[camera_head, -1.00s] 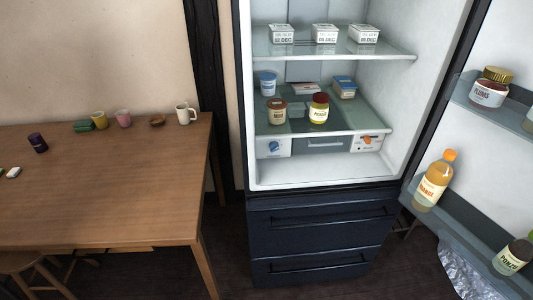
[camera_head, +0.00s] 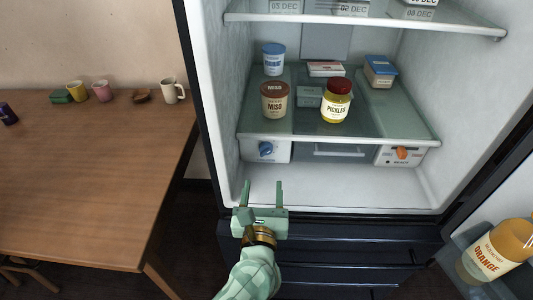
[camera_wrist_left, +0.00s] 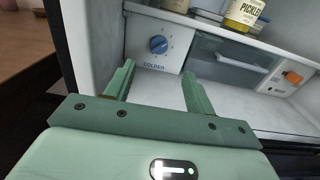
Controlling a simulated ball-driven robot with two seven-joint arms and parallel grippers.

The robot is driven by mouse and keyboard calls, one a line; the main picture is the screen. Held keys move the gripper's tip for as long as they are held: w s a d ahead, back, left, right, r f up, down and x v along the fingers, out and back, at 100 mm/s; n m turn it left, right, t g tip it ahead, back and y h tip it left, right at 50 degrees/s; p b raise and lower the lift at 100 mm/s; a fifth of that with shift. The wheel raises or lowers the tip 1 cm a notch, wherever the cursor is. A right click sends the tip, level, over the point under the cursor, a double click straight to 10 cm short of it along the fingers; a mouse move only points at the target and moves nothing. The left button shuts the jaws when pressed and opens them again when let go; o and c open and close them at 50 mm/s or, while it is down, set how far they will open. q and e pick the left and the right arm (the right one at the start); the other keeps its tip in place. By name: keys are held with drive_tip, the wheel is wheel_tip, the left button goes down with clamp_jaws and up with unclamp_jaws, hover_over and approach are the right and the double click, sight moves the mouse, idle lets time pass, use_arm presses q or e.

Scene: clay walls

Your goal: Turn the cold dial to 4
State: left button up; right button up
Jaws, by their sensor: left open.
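The cold dial is a round blue knob (camera_head: 265,149) on a pale panel at the left under the lower fridge shelf. In the left wrist view the blue dial (camera_wrist_left: 159,45) sits on its panel above the word "COLDER"; its number marks are too small to read. My left gripper (camera_head: 262,188) is open and empty, in front of and below the dial. In the left wrist view its two fingers (camera_wrist_left: 158,80) stand apart, pointing toward the panel, with the dial beyond them. The gripper is not touching the dial. My right gripper is not in view.
An orange knob (camera_head: 402,153) is on a second panel at the right. The shelf (camera_head: 355,135) above the dial holds a miso jar (camera_head: 274,100), a pickles jar (camera_head: 337,100) and other tubs. The open door holds an orange bottle (camera_head: 497,250). A wooden table (camera_head: 90,190) stands left.

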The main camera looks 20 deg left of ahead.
sight(266, 153)
use_arm(q)
drive_tip(key=b+x, duration=0.2)
drive_tip(key=x, duration=1)
drive_tip(key=shift+f, duration=0.15)
drive_tip(key=shift+s, duration=0.1)
drive_tip(key=shift+c, duration=0.2)
drive_tip(key=c, duration=0.9)
